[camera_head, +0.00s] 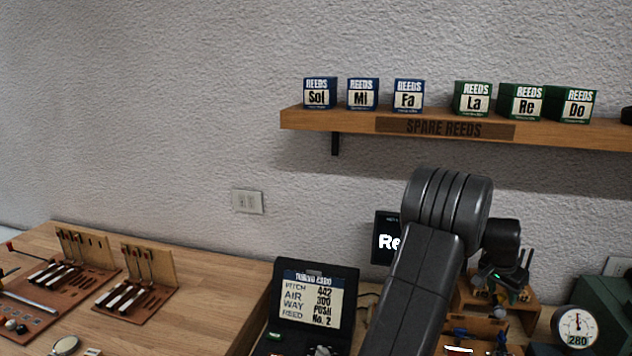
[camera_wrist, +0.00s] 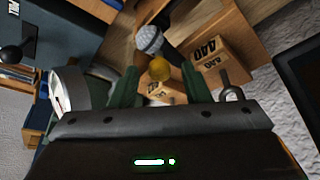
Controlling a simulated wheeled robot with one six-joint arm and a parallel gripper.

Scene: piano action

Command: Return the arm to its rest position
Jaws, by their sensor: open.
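My arm (camera_head: 425,280) rises from the bottom of the head view, bends at a thick dark elbow, and reaches toward the right. My gripper (camera_head: 492,284) points down over a small wooden stand (camera_head: 520,312) on the bench. Its fingertips are small and partly hard to make out there. In the wrist view my gripper (camera_wrist: 161,72) shows two dark green fingers spread apart, with nothing clasped.
A shelf (camera_head: 300,118) with several reed boxes (camera_head: 408,94) hangs on the wall. An open black case (camera_head: 315,300) stands left of my arm. A dial gauge (camera_head: 576,327) stands at right. Wooden blocks marked 440 (camera_wrist: 212,54) lie near my gripper. Tool racks (camera_head: 140,285) stand far left.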

